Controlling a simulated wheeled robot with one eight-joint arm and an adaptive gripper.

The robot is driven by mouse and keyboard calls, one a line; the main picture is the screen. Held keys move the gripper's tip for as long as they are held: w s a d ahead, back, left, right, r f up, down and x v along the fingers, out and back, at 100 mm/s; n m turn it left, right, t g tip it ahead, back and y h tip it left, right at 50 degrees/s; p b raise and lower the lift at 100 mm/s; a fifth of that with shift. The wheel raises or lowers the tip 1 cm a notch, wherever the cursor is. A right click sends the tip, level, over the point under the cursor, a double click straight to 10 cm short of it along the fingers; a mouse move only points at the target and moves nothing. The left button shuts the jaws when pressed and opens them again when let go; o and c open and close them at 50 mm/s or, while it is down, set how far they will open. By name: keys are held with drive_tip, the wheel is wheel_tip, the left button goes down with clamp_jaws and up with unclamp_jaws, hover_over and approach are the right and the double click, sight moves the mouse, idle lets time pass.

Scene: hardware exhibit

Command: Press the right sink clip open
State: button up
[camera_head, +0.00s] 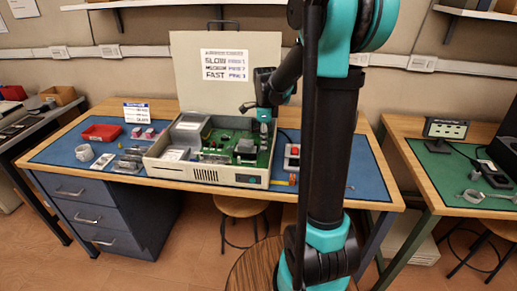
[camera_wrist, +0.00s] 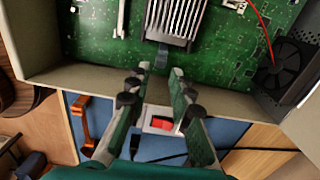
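The open computer case (camera_head: 210,176) stands on the bench with a green circuit board inside. A finned heat sink (camera_wrist: 178,18) is at the top of the wrist view; in the head view a dark block (camera_head: 245,148) on the board appears to be it. A small dark tab (camera_wrist: 161,56), seemingly the right sink clip, sticks out from the sink's edge. My gripper (camera_wrist: 158,76) is open, with the tab in line with the gap between its fingertips. I cannot tell whether they touch it. In the head view my gripper (camera_head: 264,118) hangs over the case's right part.
A black fan (camera_wrist: 287,66) with a red wire sits in the case corner. The case wall crosses below the fingertips in the wrist view. A box with a red button (camera_head: 291,157) and an orange bracket (camera_wrist: 86,124) lie outside it. The raised lid (camera_head: 205,90) stands behind.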

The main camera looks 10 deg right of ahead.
drive_tip(key=shift+r, duration=2.25)
